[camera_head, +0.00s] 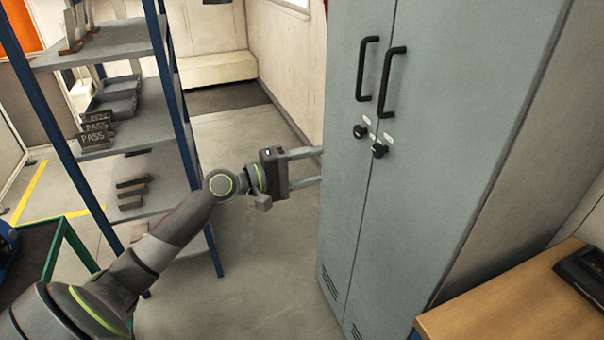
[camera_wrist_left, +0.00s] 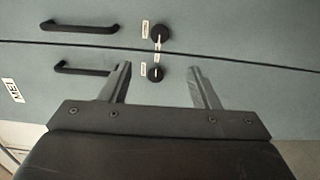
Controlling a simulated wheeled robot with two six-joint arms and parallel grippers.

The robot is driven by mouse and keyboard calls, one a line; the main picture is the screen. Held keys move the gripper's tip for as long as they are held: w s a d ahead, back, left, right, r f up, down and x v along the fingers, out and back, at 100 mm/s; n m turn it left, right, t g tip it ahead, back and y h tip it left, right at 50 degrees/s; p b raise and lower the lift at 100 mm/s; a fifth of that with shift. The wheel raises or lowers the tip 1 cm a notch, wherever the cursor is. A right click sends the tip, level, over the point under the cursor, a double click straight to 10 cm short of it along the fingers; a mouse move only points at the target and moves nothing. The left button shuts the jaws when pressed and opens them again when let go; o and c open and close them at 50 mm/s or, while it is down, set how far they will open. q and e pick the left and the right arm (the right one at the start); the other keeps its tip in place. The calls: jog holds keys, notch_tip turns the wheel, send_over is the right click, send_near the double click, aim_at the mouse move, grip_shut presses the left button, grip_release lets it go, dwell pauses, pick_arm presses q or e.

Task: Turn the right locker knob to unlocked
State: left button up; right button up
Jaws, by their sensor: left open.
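The grey two-door locker (camera_head: 450,120) stands right of centre in the head view. Its right knob (camera_head: 379,150) is black and round, on the right door near the seam, with a small pale label beside it. The left knob (camera_head: 360,131) is on the other door. In the left wrist view, turned sideways, the right knob (camera_wrist_left: 161,33) shows above the left knob (camera_wrist_left: 155,73). My left gripper (camera_head: 306,168) is open and empty by the locker's left edge. In the wrist view its fingers (camera_wrist_left: 160,72) flank the left knob without visible contact. I cannot read the knob setting. My right gripper is out of view.
Two black door handles (camera_head: 367,68) (camera_head: 391,80) sit above the knobs. A blue-framed shelf (camera_head: 150,165) with parts stands left of my arm. A wooden bench (camera_head: 505,300) is at the lower right. Open floor (camera_head: 265,270) lies between shelf and locker.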

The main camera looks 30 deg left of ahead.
pick_arm(q)
jog(key=shift+v, duration=0.9)
jog(key=a+f+n+y, duration=0.1)
jog(key=a+f+y, duration=0.35)
jog(key=f, duration=0.65)
jog(key=a+f+y, duration=0.3)
jog(key=a+f, duration=0.2)
jog(key=f, duration=0.5)
jog(key=s+a+f+m+g+y, duration=0.15)
jog(key=s+f, duration=0.35)
jog(key=f, duration=0.6)
jog(key=s+a+f+m+g+y, duration=0.1)
jog(key=s+f+g+y, duration=0.15)
jog(key=s+f, duration=0.65)
jog(key=s+d+f+m+g, duration=0.2)
jog(key=s+f+g, duration=0.1)
jog(key=s+f, duration=0.55)
jog(key=s+d+f+m+g, duration=0.2)
jog(key=s+f, duration=0.5)
jog(key=f, duration=0.3)
jog(key=s+d+f+m+g, duration=0.2)
jog(key=s+d+f, duration=0.1)
jog(key=s, duration=0.6)
jog(key=s+d+f+m+g, duration=0.2)
jog(key=s+d, duration=0.3)
jog(key=s, duration=0.4)
jog(key=shift+s+d+f+m, duration=0.25)
jog(key=shift+f+m, duration=0.1)
jog(key=shift+f, duration=0.4)
